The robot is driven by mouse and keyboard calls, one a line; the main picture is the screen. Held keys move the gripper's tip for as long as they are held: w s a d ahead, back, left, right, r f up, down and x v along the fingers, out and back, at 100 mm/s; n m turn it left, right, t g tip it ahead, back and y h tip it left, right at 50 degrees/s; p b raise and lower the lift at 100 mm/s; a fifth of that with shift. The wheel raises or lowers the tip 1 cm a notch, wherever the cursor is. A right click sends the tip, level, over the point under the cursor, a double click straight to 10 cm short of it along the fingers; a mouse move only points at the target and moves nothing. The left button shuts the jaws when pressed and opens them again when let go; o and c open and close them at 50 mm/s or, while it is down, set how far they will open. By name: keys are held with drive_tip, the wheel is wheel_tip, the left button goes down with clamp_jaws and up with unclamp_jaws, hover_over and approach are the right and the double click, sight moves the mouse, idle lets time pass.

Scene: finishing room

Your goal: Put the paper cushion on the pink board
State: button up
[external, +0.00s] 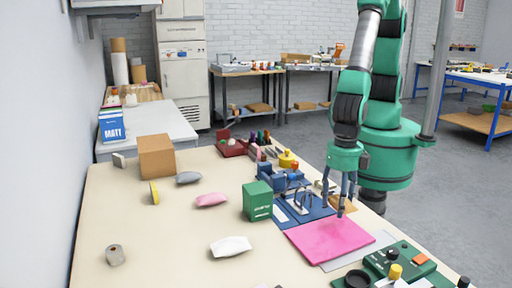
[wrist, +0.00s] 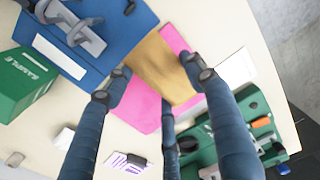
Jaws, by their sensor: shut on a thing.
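The paper cushion (wrist: 160,68) is a tan, brown-paper piece, held between the fingertips of my gripper (wrist: 157,70). In the external view my gripper (external: 340,206) points down near the far edge of the pink board, and the tan cushion (external: 348,204) shows partly behind its fingers. The pink board (external: 328,240) lies flat on the table. In the wrist view the cushion overlaps the pink board (wrist: 140,106) and covers its middle. The cushion appears raised above the board; the exact gap cannot be told.
A blue fixture (external: 303,212) and a green box (external: 257,201) stand left of the board.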

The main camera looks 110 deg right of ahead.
hover_over(326, 236)
drive_tip(key=shift+f+b, duration=0.3)
drive_tip(key=shift+f, duration=0.1)
drive_tip(key=shift+f+b, duration=0.3)
drive_tip(key=shift+f, duration=1.45)
drive_tip(key=shift+f, duration=0.1)
drive_tip(key=o, duration=0.8)
wheel_tip(326, 236, up, 12)
drive_tip(key=shift+r+p, duration=0.15)
drive_tip(key=shift+p, duration=0.65)
